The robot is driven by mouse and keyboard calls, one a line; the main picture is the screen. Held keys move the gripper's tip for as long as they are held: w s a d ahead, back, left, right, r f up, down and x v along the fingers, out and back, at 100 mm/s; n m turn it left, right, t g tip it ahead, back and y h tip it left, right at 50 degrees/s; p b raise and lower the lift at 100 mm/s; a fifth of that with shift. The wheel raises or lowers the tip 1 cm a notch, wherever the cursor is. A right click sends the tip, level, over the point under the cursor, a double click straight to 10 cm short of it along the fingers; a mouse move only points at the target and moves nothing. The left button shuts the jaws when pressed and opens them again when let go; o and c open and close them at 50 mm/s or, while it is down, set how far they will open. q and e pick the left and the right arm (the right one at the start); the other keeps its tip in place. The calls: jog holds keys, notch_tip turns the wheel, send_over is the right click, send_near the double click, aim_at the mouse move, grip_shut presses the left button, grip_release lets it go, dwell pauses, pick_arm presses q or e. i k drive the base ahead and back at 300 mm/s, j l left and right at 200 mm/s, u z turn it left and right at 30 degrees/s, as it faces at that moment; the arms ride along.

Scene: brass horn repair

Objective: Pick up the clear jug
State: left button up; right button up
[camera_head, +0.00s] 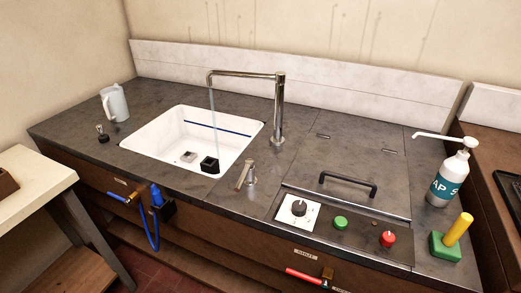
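A pale, whitish translucent jug (115,104) with a handle on its left side stands upright on the dark counter (75,125), left of the sink. It is the only jug in view. Its contents cannot be made out. Neither of my grippers shows in the head view.
Water runs from the tall tap (279,110) into the white sink (150,142), which holds small dark and grey objects. A small knob (102,134) stands in front of the jug. A soap bottle (449,175) and a lidded panel with a handle (347,185) are right.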

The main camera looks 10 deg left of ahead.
aim_at(113, 99)
jog(key=u, duration=1.5)
jog(key=i+j, duration=0.35)
jog(key=i, duration=0.25)
jog(key=i+j, duration=0.35)
jog(key=i, duration=0.2)
jog(key=i+j+z, duration=0.1)
jog(key=i+j, duration=0.3)
jog(key=i, duration=0.2)
